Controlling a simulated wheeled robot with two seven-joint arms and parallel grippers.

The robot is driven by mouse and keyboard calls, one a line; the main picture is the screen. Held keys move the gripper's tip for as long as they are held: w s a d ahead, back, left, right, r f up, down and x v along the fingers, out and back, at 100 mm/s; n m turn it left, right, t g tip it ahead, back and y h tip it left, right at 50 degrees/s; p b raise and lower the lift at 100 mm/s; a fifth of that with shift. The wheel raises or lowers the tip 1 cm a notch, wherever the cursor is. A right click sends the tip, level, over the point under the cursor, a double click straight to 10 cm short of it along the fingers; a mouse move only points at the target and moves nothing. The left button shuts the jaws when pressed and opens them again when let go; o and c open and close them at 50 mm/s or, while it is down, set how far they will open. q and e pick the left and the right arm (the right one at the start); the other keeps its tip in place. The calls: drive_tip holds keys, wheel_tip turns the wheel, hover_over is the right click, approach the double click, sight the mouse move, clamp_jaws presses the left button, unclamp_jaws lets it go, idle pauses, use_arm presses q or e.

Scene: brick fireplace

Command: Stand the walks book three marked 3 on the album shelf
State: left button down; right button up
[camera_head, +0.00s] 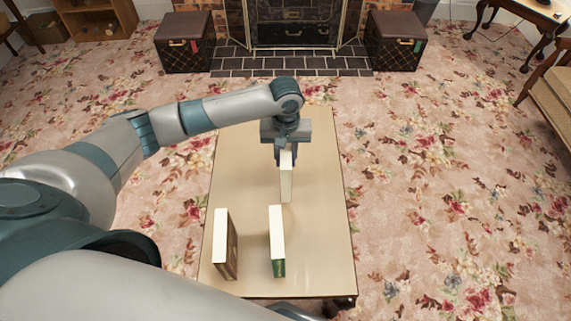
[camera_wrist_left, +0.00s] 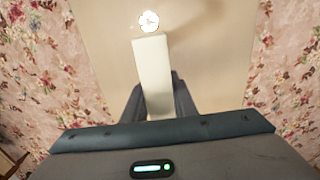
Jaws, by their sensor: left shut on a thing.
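My left gripper (camera_head: 285,156) is shut on a book (camera_head: 286,185) above the far half of the table. The book's pale page edge faces up, and it also shows between the fingers in the left wrist view (camera_wrist_left: 153,75). I cannot read a number on it, or tell whether its lower edge touches the table. A brown book (camera_head: 232,250) and a green book (camera_head: 281,268) stand upright and apart at the near end, pale edges up. No marking 3 is legible. I cannot pick out the album shelf for certain. My right gripper is not in view.
The beige table (camera_head: 325,220) is bare at its right side and far end. Two dark trunks (camera_head: 185,55) (camera_head: 397,55) flank the brick fireplace. A low wooden shelf unit (camera_head: 95,25) stands far left; a wooden armchair (camera_head: 552,88) is at right. Flowered carpet surrounds the table.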

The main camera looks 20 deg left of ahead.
use_arm(q)
wheel_tip(320, 180, down, 3)
drive_tip(key=shift+f, duration=0.2)
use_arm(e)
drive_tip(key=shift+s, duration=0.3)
use_arm(q)
drive_tip(key=shift+f, duration=0.1)
drive_tip(key=c, duration=1.5)
unclamp_jaws()
drive_tip(key=shift+o, duration=0.3)
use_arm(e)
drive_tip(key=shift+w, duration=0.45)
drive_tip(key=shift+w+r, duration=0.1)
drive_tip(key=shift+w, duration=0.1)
